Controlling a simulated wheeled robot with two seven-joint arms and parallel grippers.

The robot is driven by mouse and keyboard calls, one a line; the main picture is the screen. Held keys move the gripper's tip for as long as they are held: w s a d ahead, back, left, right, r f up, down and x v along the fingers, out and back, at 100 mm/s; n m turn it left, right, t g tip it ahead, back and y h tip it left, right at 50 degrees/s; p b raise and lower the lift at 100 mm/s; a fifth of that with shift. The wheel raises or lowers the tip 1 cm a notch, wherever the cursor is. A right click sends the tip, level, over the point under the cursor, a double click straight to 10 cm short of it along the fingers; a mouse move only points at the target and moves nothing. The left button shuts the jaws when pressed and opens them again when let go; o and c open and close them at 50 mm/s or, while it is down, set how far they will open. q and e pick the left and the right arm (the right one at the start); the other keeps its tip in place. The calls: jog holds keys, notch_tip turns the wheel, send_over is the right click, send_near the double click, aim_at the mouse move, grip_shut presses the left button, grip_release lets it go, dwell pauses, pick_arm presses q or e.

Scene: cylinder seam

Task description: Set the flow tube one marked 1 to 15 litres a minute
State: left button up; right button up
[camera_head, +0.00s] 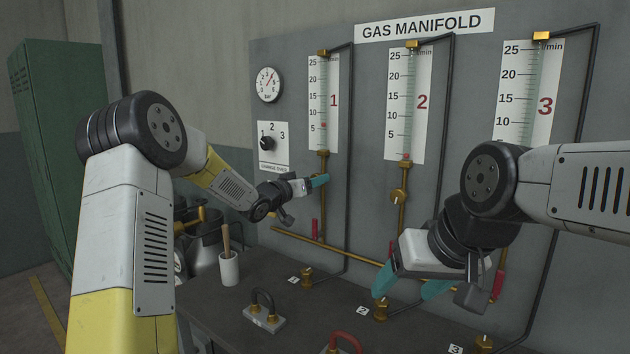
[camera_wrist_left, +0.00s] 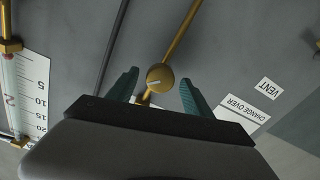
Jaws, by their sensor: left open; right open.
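Flow tube one (camera_head: 324,95) is the left of the three tubes on the panel, with a red float at about the 5 mark. Its brass valve knob is hidden behind my left gripper in the head view. The left wrist view shows the round brass knob (camera_wrist_left: 160,77) with a pale mark on its face. My left gripper (camera_head: 319,180) is open, its teal fingers on either side of the knob, with gaps visible; contact cannot be told. My right gripper (camera_head: 411,285) is open and empty, low in front of the panel, right of tube two's pipe.
Flow tubes two (camera_head: 409,100) and three (camera_head: 528,85) stand to the right. Tube two's knob (camera_head: 399,196) is below it. A change-over switch (camera_head: 267,143) and round gauge (camera_head: 268,84) are at left.

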pick_arm(q)
jog(key=shift+x, duration=0.85)
grip_shut()
jog(key=shift+m, duration=0.5)
jog(key=m, duration=0.5)
jog(key=shift+s+d+m, duration=0.1)
jog(key=shift+m, duration=0.3)
jog(key=m, duration=0.6)
jog(key=shift+m, duration=0.3)
